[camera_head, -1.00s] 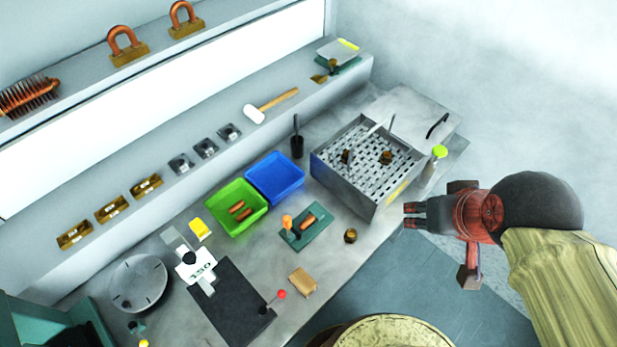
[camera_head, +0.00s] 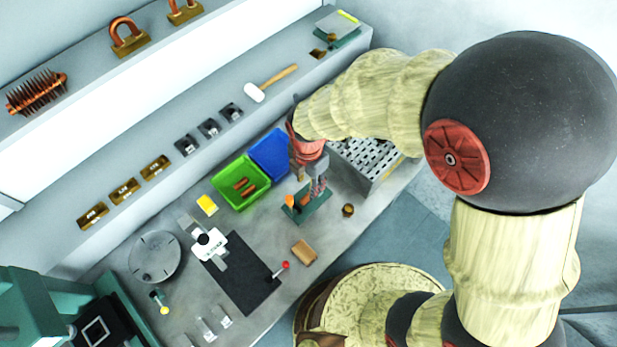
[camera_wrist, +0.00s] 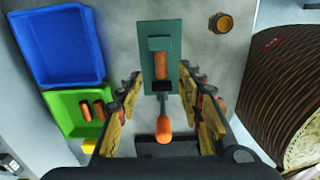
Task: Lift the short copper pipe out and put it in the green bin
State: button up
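The short copper pipe (camera_wrist: 160,68) lies in a teal clamp-like fixture (camera_wrist: 172,29), which has an orange handle (camera_wrist: 164,129). In the head view the fixture (camera_head: 319,211) is partly behind my gripper (camera_head: 309,187), and I cannot make out the pipe clearly there. My gripper is above the fixture. In the wrist view its fingers (camera_wrist: 166,88) are spread wide on both sides of the fixture with nothing between them gripped. The green bin (camera_head: 228,170) is left of the fixture and holds two copper pieces (camera_head: 244,187); it also shows in the wrist view (camera_wrist: 70,124).
A blue bin (camera_head: 270,150) adjoins the green bin. A perforated metal basket (camera_head: 370,156) stands right of my gripper. A brass fitting (camera_head: 348,210) and a tan block (camera_head: 304,251) sit near the bench's front edge. The upright handle of the fixture stands close to my fingers.

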jog(key=shift+f+b, duration=0.5)
jog(key=shift+f, duration=3.35)
jog(key=c, duration=0.3)
jog(key=shift+r, duration=0.1)
jog(key=c, duration=0.6)
jog(key=o, duration=0.9)
jog(key=shift+a, duration=0.1)
jog(key=shift+r+p, duration=0.5)
jog(key=shift+r, duration=3.35)
